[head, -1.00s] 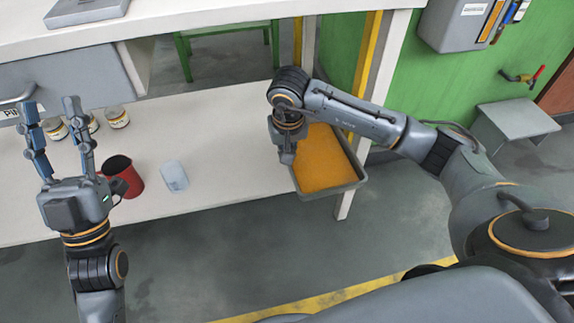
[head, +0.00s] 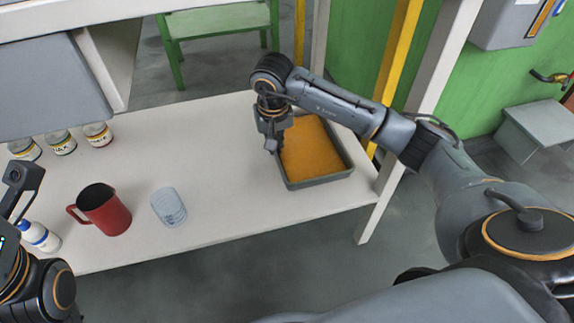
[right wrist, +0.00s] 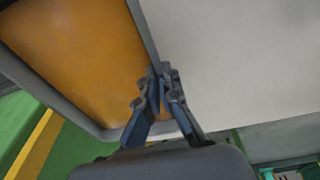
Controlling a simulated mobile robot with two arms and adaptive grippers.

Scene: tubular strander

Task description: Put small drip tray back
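The small drip tray (head: 318,183) is a grey rectangular tray with an orange inside. In the head view it is at the right end of the white shelf, inside the shelf's front edge. My right gripper (head: 271,146) is at the tray's left rim. In the right wrist view its fingertips (right wrist: 161,73) close together on the grey rim, with the orange inside to the left. Whether the tray rests fully on the shelf is hard to tell. My left gripper (head: 22,190) is partly cut off at the left edge, and its opening does not show.
On the white shelf (head: 235,190) stand a red mug (head: 104,212), a clear container (head: 168,207), a white-and-blue bottle (head: 40,237) and several jars (head: 61,143). A white post (head: 425,110) and a yellow post (head: 398,60) rise near the tray's right side.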

